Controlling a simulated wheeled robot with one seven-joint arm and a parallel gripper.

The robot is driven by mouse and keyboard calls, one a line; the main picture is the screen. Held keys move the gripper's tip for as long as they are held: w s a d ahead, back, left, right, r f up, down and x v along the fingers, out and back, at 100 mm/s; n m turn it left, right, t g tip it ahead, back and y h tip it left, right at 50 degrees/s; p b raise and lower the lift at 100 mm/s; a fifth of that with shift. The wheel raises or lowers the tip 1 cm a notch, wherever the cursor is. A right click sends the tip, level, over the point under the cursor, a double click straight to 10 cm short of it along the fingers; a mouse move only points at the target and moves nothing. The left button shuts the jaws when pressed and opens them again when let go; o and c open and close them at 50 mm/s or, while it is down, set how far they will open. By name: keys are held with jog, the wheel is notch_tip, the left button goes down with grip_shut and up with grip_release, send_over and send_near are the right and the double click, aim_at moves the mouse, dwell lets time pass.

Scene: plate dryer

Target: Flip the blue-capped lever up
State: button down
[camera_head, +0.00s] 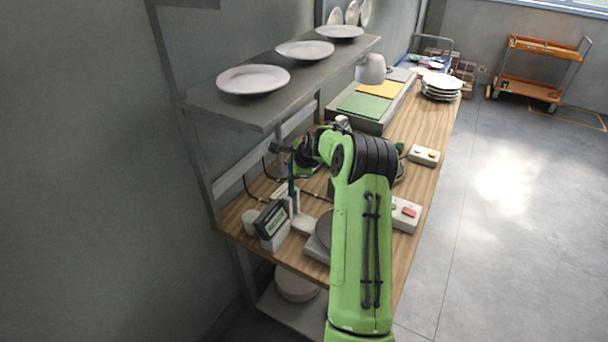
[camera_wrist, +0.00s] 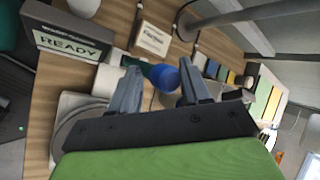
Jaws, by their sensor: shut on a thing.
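The blue cap (camera_wrist: 166,78) of the lever is in the middle of the wrist view, between the two fingers of my gripper (camera_wrist: 160,68). A short teal-green stem (camera_wrist: 143,66) runs from the cap to the left. My gripper is shut on the capped end. In the head view a thin, dark teal stem (camera_head: 291,184) stands roughly upright above a white base, just below my gripper (camera_head: 287,158). The cap cannot be made out there.
A display (camera_head: 272,220) reads READY in the wrist view (camera_wrist: 66,44). A round-topped scale (camera_head: 318,249) is partly behind my arm. Button boxes (camera_head: 424,155) lie along the right edge of the wooden table (camera_head: 440,128). A shelf with plates (camera_head: 253,79) overhangs the left side.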

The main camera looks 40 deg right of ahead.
jog(key=w, duration=0.1)
jog(key=w+a, duration=0.1)
jog(key=w, duration=0.1)
jog(key=shift+w+a+f, duration=0.1)
jog(key=shift+w+a, duration=0.2)
jog(key=shift+a, duration=0.05)
jog(key=shift+w+a, duration=0.1)
jog(key=shift+a, duration=0.15)
jog(key=c, duration=1)
grip_release()
jog(key=shift+c, duration=0.2)
jog(key=shift+w, duration=0.15)
jog(key=shift+c, duration=0.6)
jog(key=b+v, duration=0.1)
jog(key=v, duration=0.6)
jog(key=shift+s+d+r+b, duration=0.25)
jog(key=shift+s+r+b, duration=0.05)
jog(key=shift+s+b, duration=0.05)
jog(key=shift+s, duration=0.1)
